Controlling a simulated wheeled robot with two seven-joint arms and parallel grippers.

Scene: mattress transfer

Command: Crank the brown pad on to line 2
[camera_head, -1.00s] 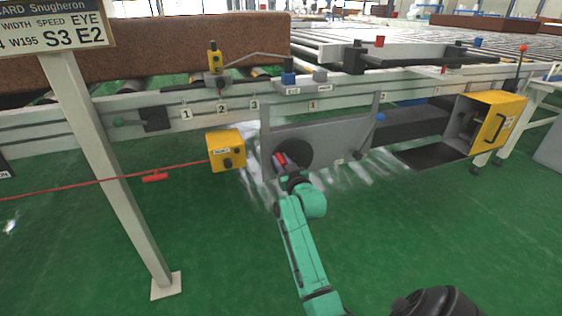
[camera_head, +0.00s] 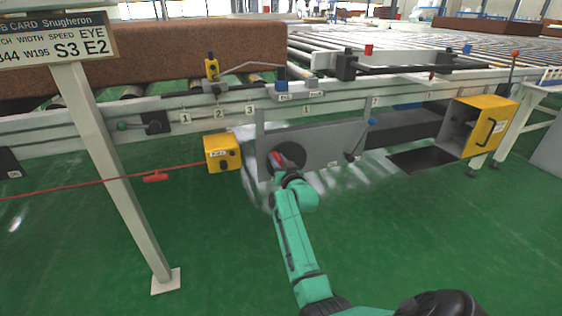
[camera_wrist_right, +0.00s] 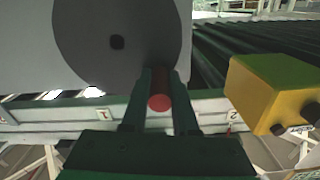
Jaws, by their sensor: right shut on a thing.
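The brown pad (camera_head: 150,52) lies on the roller conveyor at the left, its right end near the blue block. Number tags 1, 2 (camera_head: 219,113) and 3 sit on the rail below it; a second 1 and 2 (camera_head: 375,101) sit further right. My right gripper (camera_head: 279,163) is at the dark crank disc (camera_head: 292,152) on the grey panel. In the right wrist view the gripper (camera_wrist_right: 159,98) is shut around the red-ended crank handle (camera_wrist_right: 159,103), near the edge of the disc (camera_wrist_right: 95,45). My left gripper is not in view.
A yellow box (camera_head: 223,152) hangs left of the panel (camera_head: 325,150), and a larger yellow box (camera_head: 490,125) is at the right. A red cord (camera_head: 100,184) and a sign post (camera_head: 112,170) stand at the left. Green floor in front is clear.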

